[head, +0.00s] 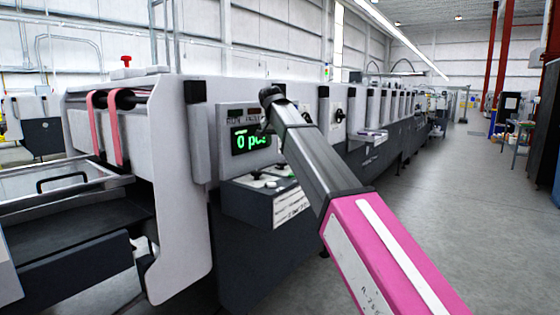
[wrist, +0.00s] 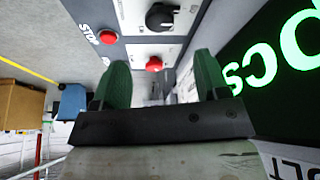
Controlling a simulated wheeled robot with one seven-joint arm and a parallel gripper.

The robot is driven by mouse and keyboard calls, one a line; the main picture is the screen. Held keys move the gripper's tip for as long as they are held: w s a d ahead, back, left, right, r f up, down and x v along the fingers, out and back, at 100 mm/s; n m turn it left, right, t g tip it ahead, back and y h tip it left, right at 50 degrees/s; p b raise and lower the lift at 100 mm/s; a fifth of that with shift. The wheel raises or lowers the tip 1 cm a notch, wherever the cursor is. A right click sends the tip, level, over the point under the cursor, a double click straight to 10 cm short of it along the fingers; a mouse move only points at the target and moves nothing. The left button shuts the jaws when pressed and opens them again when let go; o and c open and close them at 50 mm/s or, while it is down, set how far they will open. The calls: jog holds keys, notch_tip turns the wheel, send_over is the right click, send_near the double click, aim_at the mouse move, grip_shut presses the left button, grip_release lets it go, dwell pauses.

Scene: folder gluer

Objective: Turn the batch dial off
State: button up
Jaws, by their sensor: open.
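In the wrist view my gripper (wrist: 161,62) has its two green fingers spread, with nothing between them. Beyond the fingertips, near the top edge, is a black rotary dial (wrist: 162,16) on a light panel. Its label is too cut off to tell whether it is the batch dial, and its setting is unclear. The fingers are apart from it. My arm passes in front of this area, and my fingers cannot be made out there.
In the wrist view a red button (wrist: 107,37) marked STOP and another red button (wrist: 153,63) lie near the fingers. The display (wrist: 272,75) is close on the right. The long folder gluer (head: 190,130) stretches back; the aisle floor (head: 455,200) to its right is clear.

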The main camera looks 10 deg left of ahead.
aim_at(282, 162)
jog(key=x, duration=0.9)
jog(key=shift+f, duration=0.15)
jog(key=c, duration=0.9)
